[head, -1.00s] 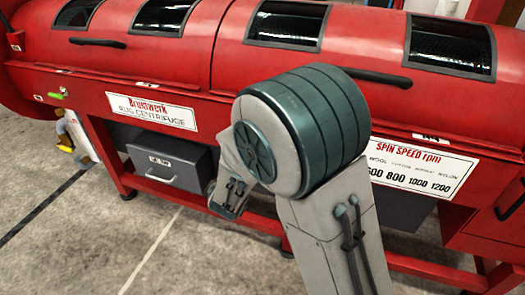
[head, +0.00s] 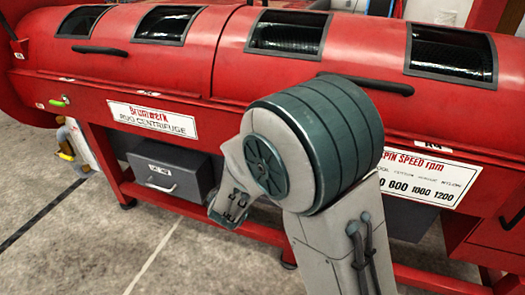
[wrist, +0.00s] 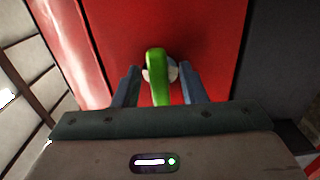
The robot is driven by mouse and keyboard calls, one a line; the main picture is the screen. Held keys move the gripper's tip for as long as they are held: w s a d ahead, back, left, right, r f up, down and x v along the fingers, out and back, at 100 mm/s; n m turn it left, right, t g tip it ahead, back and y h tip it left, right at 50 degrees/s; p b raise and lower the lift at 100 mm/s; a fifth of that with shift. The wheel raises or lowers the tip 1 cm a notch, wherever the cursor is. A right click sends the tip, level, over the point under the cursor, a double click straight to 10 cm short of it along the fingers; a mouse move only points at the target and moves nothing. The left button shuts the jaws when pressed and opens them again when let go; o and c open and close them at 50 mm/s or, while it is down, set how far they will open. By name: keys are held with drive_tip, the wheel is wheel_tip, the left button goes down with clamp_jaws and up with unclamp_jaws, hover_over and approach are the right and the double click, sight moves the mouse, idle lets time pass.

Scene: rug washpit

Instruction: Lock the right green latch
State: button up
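In the wrist view a green latch (wrist: 157,78) stands upright on a round pale mount on a red panel. My gripper (wrist: 160,84) has its two fingers apart, one on each side of the latch, with a visible gap on both sides. No other green latch shows in the head view, as my arm covers part of the machine's front.
A grey drawer box (head: 165,175) sits under the centrifuge's frame, left of my arm. Black handles (head: 97,50) stick out from the red cover. A spin speed sign (head: 425,178) is at the right. The concrete floor (head: 90,250) at the lower left is clear.

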drive_tip(key=shift+s, duration=0.15)
drive_tip(key=p+v, duration=0.2)
drive_tip(key=v, duration=1.1)
drive_tip(key=shift+s+a+p, duration=0.15)
drive_tip(key=shift+s+p, duration=0.15)
drive_tip(key=s+d+r+m+g+h+p, duration=0.2)
drive_tip(key=s+d+r+m+g+p, duration=0.15)
drive_tip(key=d+r+g+p, duration=0.5)
drive_tip(key=s+d+r+m+g+h+p, duration=0.25)
drive_tip(key=d+r+m+g+p, duration=0.25)
drive_tip(key=d+r+p, duration=0.55)
drive_tip(key=s+r+m+y+p, duration=0.2)
drive_tip(key=r+y+p, duration=0.3)
drive_tip(key=r+p, duration=0.3)
drive_tip(key=s+r+m+y+p, duration=0.3)
drive_tip(key=r+y+p, duration=0.2)
drive_tip(key=r+p, duration=0.3)
drive_tip(key=shift+s+d+r+g+y, duration=0.35)
drive_tip(key=shift+d+r, duration=0.1)
drive_tip(key=shift+r, duration=0.35)
